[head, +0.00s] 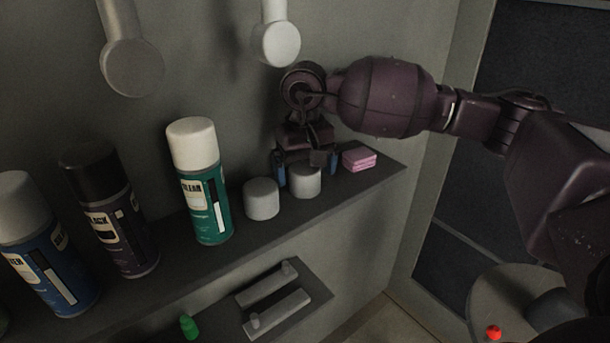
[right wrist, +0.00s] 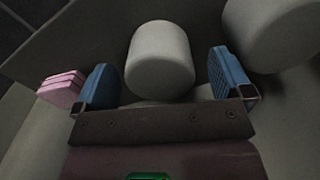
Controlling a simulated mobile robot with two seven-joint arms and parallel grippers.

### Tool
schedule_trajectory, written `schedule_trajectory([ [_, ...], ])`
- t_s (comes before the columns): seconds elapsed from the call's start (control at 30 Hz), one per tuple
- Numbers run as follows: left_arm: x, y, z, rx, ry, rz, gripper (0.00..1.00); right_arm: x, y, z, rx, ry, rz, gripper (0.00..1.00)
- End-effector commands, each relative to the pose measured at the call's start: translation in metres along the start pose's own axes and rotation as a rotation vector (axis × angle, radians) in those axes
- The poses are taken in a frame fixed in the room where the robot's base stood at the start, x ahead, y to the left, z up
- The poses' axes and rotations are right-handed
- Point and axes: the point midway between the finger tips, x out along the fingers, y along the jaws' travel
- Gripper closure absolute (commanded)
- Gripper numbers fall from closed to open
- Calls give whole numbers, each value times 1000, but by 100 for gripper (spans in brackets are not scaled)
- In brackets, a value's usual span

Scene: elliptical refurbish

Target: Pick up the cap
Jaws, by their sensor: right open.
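Two white caps stand on the dark shelf. The right-hand cap (head: 305,181) is between the two blue fingers of my right gripper (head: 306,172) in the head view. In the right wrist view this cap (right wrist: 160,60) lies between the spread blue fingertips of the gripper (right wrist: 162,80), with a gap on each side. The other cap (head: 262,199) stands just to its left in the head view; it shows at the upper right in the right wrist view (right wrist: 275,32). The right gripper is open and empty. My left gripper is not in view.
Spray cans, including a green one (head: 206,200), stand left of the caps on the shelf (head: 180,262). Pink sponges (head: 359,159) lie right of the gripper, near the shelf's end. A lower shelf (head: 318,296) holds white handles. Wall fixtures (head: 276,43) hang above.

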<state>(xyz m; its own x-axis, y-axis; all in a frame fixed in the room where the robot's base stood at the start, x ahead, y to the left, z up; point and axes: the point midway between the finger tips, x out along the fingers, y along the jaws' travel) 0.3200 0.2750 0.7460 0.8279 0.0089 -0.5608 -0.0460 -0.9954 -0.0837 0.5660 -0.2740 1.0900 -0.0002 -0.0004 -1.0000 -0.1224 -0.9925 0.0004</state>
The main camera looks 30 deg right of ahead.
Motion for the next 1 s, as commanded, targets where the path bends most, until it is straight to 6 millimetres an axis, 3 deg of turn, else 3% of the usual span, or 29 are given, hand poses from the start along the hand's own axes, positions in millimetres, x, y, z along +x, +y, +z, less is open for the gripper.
schedule_trajectory([
  [0.13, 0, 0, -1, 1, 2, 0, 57, 20, 0, 0, -1, -2, 0, 2],
  [0.4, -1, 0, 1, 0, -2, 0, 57, 24, 0, 0, 0, 0, 0, 2],
  [0.73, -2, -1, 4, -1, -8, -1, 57, 24, 0, 0, 0, 0, 0, 51],
  [1.0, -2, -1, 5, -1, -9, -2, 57, 22, 0, 0, 0, 1, 0, 52],
])
